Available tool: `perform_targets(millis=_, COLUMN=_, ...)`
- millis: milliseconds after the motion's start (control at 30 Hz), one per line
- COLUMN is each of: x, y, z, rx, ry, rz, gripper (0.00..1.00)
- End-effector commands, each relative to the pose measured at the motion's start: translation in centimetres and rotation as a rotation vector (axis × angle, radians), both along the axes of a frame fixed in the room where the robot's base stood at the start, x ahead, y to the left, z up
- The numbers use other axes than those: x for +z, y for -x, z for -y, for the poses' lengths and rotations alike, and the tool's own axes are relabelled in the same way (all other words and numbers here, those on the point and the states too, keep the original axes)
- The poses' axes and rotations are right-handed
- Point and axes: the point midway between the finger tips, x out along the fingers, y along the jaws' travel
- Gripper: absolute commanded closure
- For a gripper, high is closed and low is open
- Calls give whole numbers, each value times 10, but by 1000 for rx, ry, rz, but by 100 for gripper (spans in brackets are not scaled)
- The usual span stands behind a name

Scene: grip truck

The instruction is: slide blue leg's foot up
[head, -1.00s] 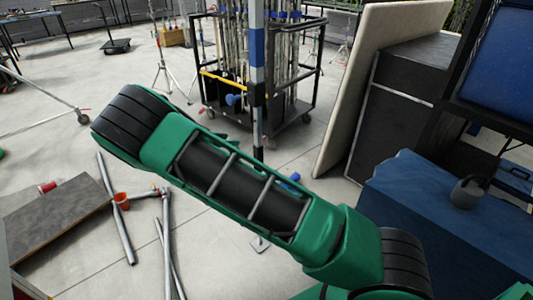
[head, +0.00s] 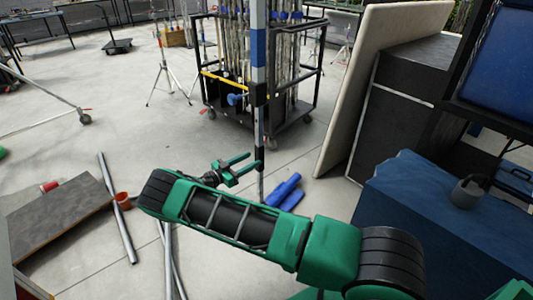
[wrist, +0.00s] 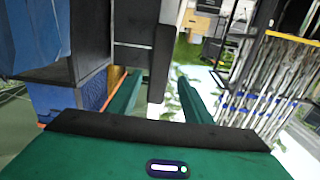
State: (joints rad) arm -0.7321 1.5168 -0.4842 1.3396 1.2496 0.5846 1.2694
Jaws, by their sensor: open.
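The leg (head: 258,60), a pole with blue, white and dark bands, stands upright in the middle of the head view. Its lower part is thin and pale (head: 260,185); my arm hides its bottom end. A blue knob (head: 235,99) sticks out to its left. My green gripper (head: 254,160) is open at the leg's lower part, with one fingertip overlapping it in the picture. In the wrist view a dark and grey upright part (wrist: 161,62) shows between the spread fingers (wrist: 160,98). I cannot tell whether a finger touches it.
A wheeled rack of poles (head: 293,85) stands behind the leg. A pale panel (head: 375,75) leans on a dark case, and a blue-covered block (head: 410,205) stands at right. Loose pipes (head: 117,210) lie at left.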

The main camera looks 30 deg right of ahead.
Motion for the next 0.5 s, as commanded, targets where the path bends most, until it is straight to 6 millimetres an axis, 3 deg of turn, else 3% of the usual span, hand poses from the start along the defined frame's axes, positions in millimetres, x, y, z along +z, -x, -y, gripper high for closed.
perform_targets(millis=500, x=1, y=-18, z=82, rx=-4, ry=-1, rz=0, gripper=55)
